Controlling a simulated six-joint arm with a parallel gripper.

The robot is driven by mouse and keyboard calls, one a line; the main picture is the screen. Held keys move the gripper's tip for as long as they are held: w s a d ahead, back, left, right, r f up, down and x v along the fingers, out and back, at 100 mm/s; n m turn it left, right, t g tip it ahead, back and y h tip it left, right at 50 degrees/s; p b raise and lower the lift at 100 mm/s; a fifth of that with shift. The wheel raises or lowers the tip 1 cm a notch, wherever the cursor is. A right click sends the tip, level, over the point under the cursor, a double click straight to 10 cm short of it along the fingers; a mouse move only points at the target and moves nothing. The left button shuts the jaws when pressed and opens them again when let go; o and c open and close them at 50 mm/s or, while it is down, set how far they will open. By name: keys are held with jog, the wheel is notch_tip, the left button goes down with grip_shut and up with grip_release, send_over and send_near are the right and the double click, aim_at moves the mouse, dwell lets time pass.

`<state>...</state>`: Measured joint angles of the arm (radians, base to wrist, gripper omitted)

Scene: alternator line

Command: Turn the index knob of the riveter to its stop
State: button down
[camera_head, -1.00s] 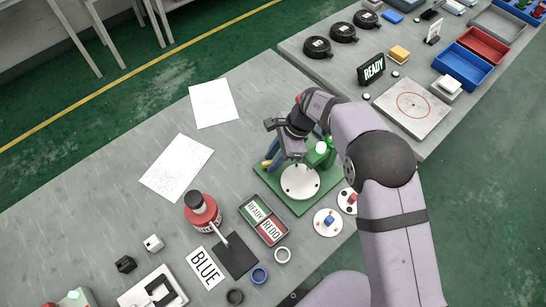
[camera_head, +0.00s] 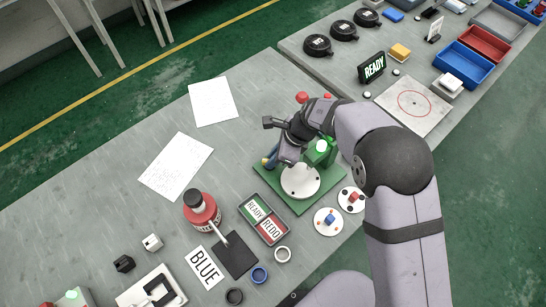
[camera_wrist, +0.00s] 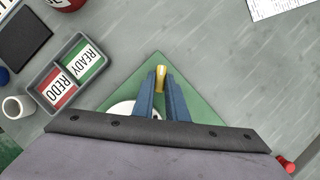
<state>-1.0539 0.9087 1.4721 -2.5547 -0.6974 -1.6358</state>
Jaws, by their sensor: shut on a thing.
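The riveter has a green base plate (camera_head: 318,203) with a round white disc (camera_head: 300,181) on it and a green block (camera_head: 321,152) behind the disc. My gripper (camera_wrist: 161,82) is over the plate, its two blue fingers close together. They are shut on a small yellow piece, which looks like the index knob (camera_wrist: 160,76); its tip shows between the fingers. In the head view my gripper (camera_head: 271,159) is at the left side of the plate, and its wrist hides part of the riveter. The knob's angle cannot be read.
A tray with READY and REDO cards (camera_head: 275,237) stands in front of the plate. Two white discs with coloured parts (camera_head: 327,222) lie to its right. A red bottle (camera_head: 201,212) stands to the left. White sheets (camera_head: 176,167) lie on otherwise bare table at the back left.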

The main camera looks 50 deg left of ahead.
jog(key=m, duration=0.1)
jog(key=m+t+p, duration=0.1)
jog(key=m, duration=0.1)
jog(key=shift+s+d+r+y, duration=0.1)
jog(key=shift+s+r+y, duration=0.1)
jog(key=shift+y, duration=0.1)
jog(key=m+t+p, duration=0.1)
jog(key=m+p, duration=0.1)
jog(key=shift+s+r+m+p, duration=0.1)
jog(key=shift+m+p, duration=0.2)
jog(key=shift+p, duration=0.05)
jog(key=m+t+p, duration=0.1)
jog(key=m+p, duration=0.1)
jog(key=p, duration=0.1)
jog(key=shift+s+m+p, duration=0.1)
jog(key=shift+m+p, duration=0.3)
jog(key=shift+f+m+t+y+p, duration=0.2)
jog(key=shift+m+t+y+p, duration=0.1)
jog(key=shift+m+p, duration=0.4)
jog(key=c, duration=1.8)
grip_release()
jog(key=shift+f, duration=0.1)
jog(key=shift+o, duration=0.2)
jog(key=v, duration=0.7)
jog(key=shift+p, duration=0.3)
